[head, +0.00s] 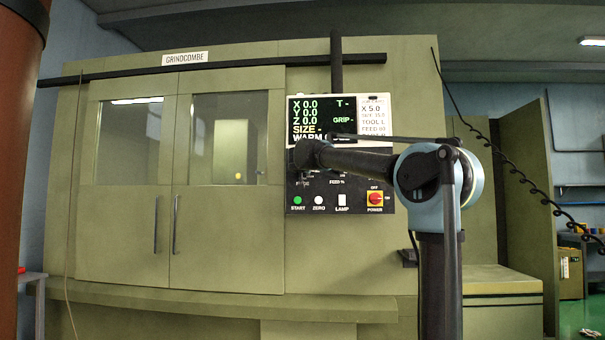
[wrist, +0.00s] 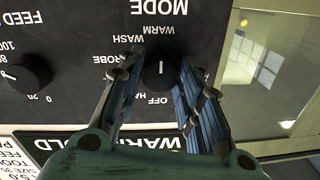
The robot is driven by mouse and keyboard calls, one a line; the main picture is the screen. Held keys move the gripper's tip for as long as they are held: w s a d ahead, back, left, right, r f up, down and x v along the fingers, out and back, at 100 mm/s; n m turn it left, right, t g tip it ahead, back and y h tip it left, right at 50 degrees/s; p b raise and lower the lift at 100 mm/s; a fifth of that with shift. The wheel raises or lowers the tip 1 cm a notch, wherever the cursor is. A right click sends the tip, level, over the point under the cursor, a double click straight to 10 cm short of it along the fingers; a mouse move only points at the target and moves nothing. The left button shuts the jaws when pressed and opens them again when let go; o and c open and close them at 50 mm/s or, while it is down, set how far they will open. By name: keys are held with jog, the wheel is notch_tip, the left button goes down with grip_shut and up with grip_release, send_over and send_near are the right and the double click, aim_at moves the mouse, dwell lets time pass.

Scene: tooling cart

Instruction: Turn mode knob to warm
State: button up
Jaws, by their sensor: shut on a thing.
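The mode knob (wrist: 160,72) is a round black dial on a black panel, seen upside down in the wrist view. Its short white mark lies along the line between the WARM label (wrist: 160,28) and the OFF label (wrist: 158,100); I cannot tell which end it points to. My gripper (wrist: 163,75) is shut on the knob, one finger on each side. The fingers partly cover the labels. In the head view my arm hides the knob, in front of the control panel (head: 338,205).
A FEED dial (wrist: 28,74) is beside the mode knob. In the head view, the START button (head: 297,200), ZERO button (head: 319,200), LAMP switch (head: 342,200) and red POWER switch (head: 376,198) sit lower. The screen (head: 320,120) shows WARM in its bottom line. Closed machine doors (head: 120,235) stand left.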

jog(key=o, duration=1.1)
jog(key=shift+c, duration=0.2)
jog(key=shift+s, duration=0.1)
jog(key=s, duration=1.1)
jog(key=shift+s+d, duration=0.25)
jog(key=shift+s, duration=0.1)
jog(key=shift+f, duration=0.1)
